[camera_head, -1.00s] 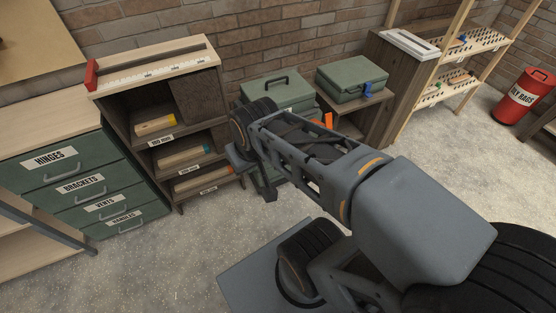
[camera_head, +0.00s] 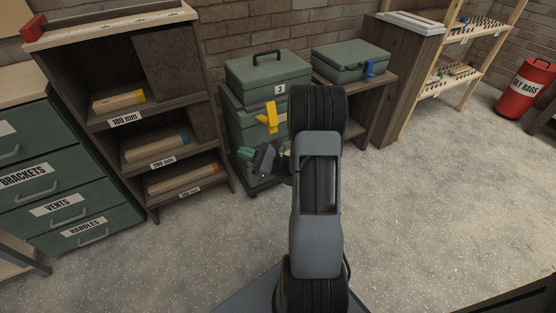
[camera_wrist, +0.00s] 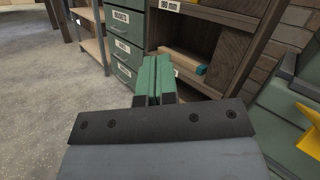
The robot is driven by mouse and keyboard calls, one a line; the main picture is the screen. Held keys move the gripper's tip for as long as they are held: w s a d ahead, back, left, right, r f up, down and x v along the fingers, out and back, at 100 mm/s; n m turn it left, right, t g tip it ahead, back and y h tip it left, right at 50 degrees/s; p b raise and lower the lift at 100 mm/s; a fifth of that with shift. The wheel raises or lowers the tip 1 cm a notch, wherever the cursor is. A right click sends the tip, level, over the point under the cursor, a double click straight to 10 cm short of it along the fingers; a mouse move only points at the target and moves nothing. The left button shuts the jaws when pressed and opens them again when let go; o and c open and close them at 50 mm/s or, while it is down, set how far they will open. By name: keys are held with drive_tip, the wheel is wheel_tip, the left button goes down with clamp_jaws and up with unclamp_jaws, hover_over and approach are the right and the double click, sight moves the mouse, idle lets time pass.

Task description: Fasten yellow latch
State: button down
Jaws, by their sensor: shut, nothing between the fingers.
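The yellow latch (camera_head: 271,115) is on the front of a stack of green cases (camera_head: 247,128), just below the top case. It sticks out from the front at a tilt. In the wrist view only part of the yellow latch (camera_wrist: 309,131) shows at the right edge. My gripper (camera_head: 262,160) is low in front of the stack, below the latch and apart from it. Its green fingertips (camera_wrist: 155,80) are together with nothing between them. My arm hides the right part of the stack.
A green case with a blue latch (camera_head: 350,61) sits on a low wooden stand to the right. Green drawers (camera_head: 60,190) stand far left. The concrete floor on the right is clear.

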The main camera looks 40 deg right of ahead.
drive_tip(key=s+d+f+m+t+h+b, duration=0.3)
drive_tip(key=d+f+m+t+h+b, duration=0.2)
drive_tip(key=d+f+m+h, duration=0.7)
drive_tip(key=d+f+t+h, duration=0.1)
drive_tip(key=d+f+h, duration=0.3)
drive_tip(key=shift+s+d+f+m+t+h+b, duration=0.2)
drive_tip(key=shift+f+m+t+h+b, duration=0.1)
drive_tip(key=shift+f+m+t+b, duration=0.1)
drive_tip(key=shift+r, duration=0.1)
drive_tip(key=s+r+p+x, duration=0.1)
drive_tip(key=r+p+x, duration=0.1)
drive_tip(key=p+x, duration=1)
drive_tip(key=shift+w+r+p, duration=0.3)
drive_tip(key=shift+r+p, duration=0.05)
drive_tip(key=shift+p, duration=1.5)
